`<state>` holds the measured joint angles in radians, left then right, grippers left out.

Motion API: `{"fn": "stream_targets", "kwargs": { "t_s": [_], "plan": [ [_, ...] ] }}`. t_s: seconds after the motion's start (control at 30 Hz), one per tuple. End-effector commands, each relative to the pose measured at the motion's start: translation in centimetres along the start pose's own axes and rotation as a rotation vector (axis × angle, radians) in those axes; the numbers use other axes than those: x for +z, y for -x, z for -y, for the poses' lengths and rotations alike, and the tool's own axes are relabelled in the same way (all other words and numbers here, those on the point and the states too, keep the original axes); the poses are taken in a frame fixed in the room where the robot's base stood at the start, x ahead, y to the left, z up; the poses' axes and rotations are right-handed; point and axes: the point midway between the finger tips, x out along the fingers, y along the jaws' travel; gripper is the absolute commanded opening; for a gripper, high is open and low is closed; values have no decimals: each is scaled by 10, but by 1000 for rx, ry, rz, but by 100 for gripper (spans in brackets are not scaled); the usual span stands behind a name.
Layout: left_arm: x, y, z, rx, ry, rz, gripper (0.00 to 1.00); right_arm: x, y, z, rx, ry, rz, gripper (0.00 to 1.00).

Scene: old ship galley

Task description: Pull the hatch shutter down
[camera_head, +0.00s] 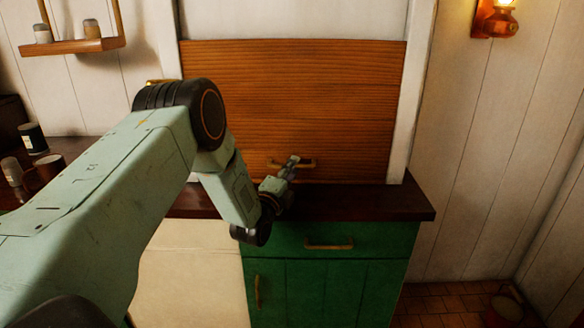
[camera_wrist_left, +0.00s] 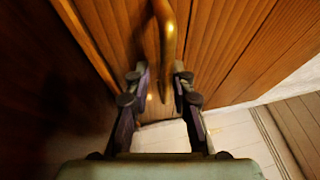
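The hatch shutter (camera_head: 300,100) is a panel of reddish-brown wooden slats in a white frame. It hangs low, and its lower edge looks level with the dark counter (camera_head: 390,203); my arm hides part of its left side. A brass handle (camera_head: 306,164) sits near its bottom. My left gripper (camera_head: 292,163) is at this handle. In the left wrist view, the handle (camera_wrist_left: 166,40) runs between the fingers of my left gripper (camera_wrist_left: 161,72). The fingers stand apart, with a small gap showing beside the handle. My right gripper is out of view.
A green cabinet with a drawer (camera_head: 380,238) stands under the counter. A can (camera_head: 33,138) and a mug (camera_head: 48,170) stand at the left. A small shelf (camera_head: 70,46) and a lit lamp (camera_head: 497,20) are on the walls.

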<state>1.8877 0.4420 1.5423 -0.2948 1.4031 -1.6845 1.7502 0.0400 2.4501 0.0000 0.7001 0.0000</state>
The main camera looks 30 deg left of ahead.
Motion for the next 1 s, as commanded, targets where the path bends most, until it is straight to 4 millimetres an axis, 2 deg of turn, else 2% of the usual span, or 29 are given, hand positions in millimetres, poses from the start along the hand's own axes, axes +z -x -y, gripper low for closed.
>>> {"fn": "stream_targets", "kwargs": {
  "t_s": [0.17, 0.27, 0.7, 0.8, 1.0],
  "plan": [
    [0, 2, 0, 0, 0, 1, 20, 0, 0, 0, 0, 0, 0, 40],
    [1, 10, 1, 0, 0, 1, 20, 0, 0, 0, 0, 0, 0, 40],
    [1, 91, 0, 3, 2, 2, 20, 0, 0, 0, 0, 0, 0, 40],
    [0, 105, 0, 2, 1, 2, 20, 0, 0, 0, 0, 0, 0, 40],
    [0, 119, 0, -1, 0, 1, 20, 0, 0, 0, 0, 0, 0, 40]
  ]
}}
